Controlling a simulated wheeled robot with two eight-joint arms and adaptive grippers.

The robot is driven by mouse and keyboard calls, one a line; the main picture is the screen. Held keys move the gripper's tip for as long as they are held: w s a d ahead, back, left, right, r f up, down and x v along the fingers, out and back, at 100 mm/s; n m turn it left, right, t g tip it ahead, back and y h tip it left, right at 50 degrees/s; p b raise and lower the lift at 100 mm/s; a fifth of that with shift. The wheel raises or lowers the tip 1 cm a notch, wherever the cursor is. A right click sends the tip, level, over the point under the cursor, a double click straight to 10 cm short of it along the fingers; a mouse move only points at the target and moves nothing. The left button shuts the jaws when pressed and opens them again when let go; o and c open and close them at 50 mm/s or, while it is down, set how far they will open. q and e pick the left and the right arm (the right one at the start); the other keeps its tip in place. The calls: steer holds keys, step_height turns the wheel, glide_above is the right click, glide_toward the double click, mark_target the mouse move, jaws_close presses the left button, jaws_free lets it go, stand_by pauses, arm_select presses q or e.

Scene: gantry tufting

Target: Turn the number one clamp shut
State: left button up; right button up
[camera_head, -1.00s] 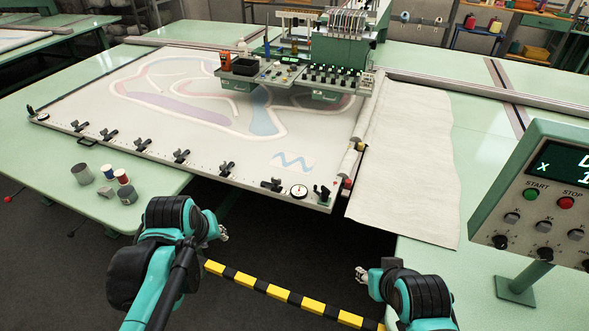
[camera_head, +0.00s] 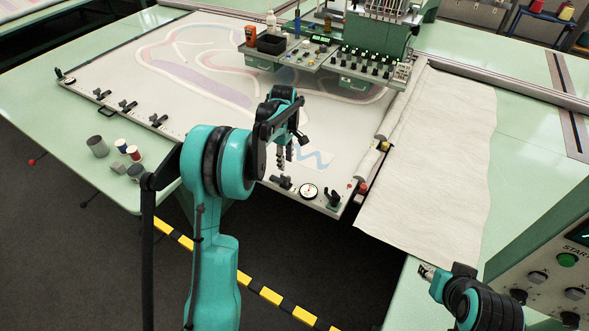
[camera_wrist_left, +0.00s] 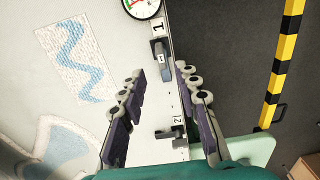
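The number one clamp (camera_head: 281,182) sits on the front rail of the tufting frame, beside the round dial. In the left wrist view the clamp (camera_wrist_left: 160,57) lies along the rail, below a white "1" label (camera_wrist_left: 158,28). The number two clamp (camera_wrist_left: 168,134) lies across the rail instead. My left gripper (camera_head: 288,158) is above the rail near the number one clamp. In its wrist view the gripper (camera_wrist_left: 160,82) has its fingers wide apart, with the clamp ahead between their lines, untouched. My right gripper (camera_head: 427,271) is low at the right, too small to read.
A round dial (camera_head: 309,191) and another black fitting (camera_head: 333,199) sit right of the clamp. More clamps line the rail to the left.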

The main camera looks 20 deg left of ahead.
mark_target(285, 175)
arm_select(q)
step_height(285, 175, down, 7)
steer(key=shift+s+b, duration=0.1)
steer(key=shift+b, duration=0.7)
jaws_close()
